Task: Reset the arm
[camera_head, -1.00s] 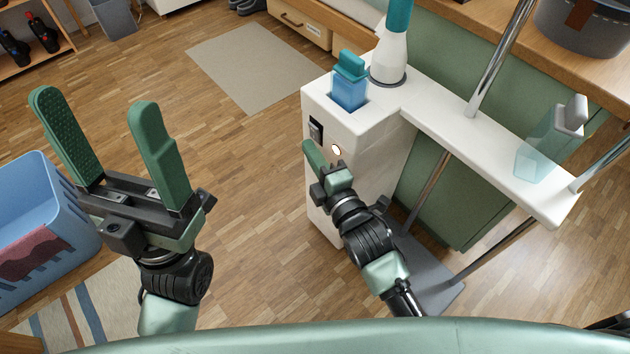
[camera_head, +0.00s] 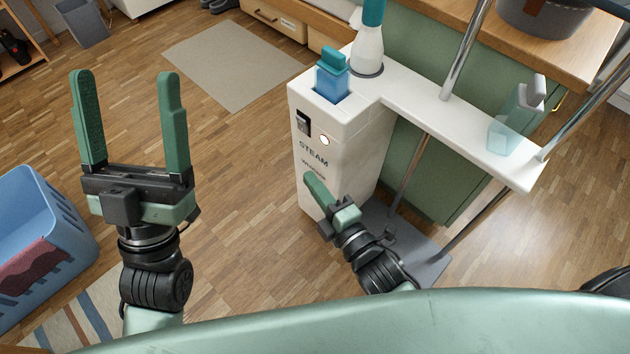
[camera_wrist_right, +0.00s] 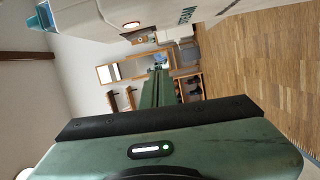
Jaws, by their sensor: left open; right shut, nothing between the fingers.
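My left gripper (camera_head: 132,125) is open and empty, its two green fingers pointing up over the wood floor at the left in the head view. My right gripper (camera_head: 312,185) is shut and empty, in front of the lower body of the white steam unit (camera_head: 350,150). Its closed green fingers also show in the right wrist view (camera_wrist_right: 158,90), pointing away from the camera. The unit's front has a dark switch (camera_head: 303,122) and a lit round button (camera_head: 324,141). The right gripper is below both; I cannot tell whether it touches the unit.
A blue basket (camera_head: 45,225) with a dark red cloth stands at the left. A white bottle (camera_head: 368,50) and a blue tank (camera_head: 332,80) sit on the unit. Metal poles (camera_head: 468,48) rise at the right. The floor between basket and unit is clear.

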